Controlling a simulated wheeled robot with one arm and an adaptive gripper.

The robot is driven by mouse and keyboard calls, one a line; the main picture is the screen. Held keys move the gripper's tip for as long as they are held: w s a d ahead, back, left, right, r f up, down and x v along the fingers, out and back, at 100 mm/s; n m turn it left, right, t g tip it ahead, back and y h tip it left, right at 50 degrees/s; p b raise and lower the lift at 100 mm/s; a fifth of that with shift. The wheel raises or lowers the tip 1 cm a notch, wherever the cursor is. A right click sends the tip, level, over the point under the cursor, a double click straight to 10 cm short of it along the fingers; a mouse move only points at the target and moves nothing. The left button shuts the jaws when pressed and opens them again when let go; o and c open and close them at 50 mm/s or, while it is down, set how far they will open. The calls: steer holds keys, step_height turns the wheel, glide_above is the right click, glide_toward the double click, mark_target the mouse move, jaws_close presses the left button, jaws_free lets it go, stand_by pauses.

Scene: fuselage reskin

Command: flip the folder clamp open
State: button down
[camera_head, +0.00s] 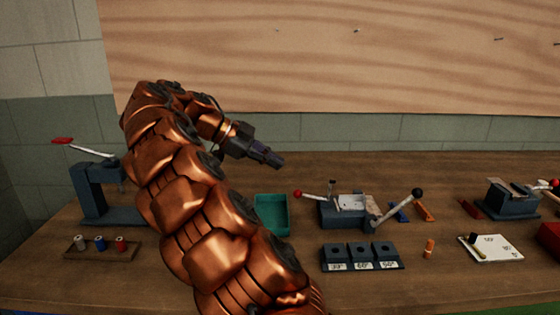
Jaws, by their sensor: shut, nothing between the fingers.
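A dark bench device, which looks like the folder (340,214), stands at the middle of the table with a light sheet or plate (352,202) on top. A lever with a red ball, likely the clamp (312,196), slants up to the left from it. A second lever with a black ball (398,207) slants up to the right. My gripper (279,161) is shut and empty. It is in the air above and behind the teal tray, up and left of the red ball, and apart from the folder.
A teal tray (271,229) is left of the folder. A block with three labelled sockets (362,268) and an orange cylinder (429,249) are in front. A press (90,190) stands left, another device (505,205) right. My arm hides part of the left table.

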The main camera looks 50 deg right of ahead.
steer(key=shift+w+a+r+p, duration=0.25)
steer(key=shift+w+r+p, duration=0.05)
stand_by(0.9)
steer(key=s+a+f+n+t+y, duration=0.25)
steer(key=s+a+f+n, duration=0.45)
steer(key=a+n, duration=0.4)
steer(key=s+a+f+n+t+y, duration=0.1)
steer(key=s+a+f+n+y, duration=0.2)
steer(key=s+a+f+n, duration=0.65)
steer(key=s+a+f+n+t+y, duration=0.1)
steer(key=s+a+f+n+y, duration=0.3)
steer(key=a+n, duration=0.9)
step_height(320, 180, up, 13)
steer(key=a+m+t+h+p, duration=0.1)
steer(key=p, duration=1.2)
steer(key=shift+s+p, duration=0.25)
steer(key=shift+p, duration=0.1)
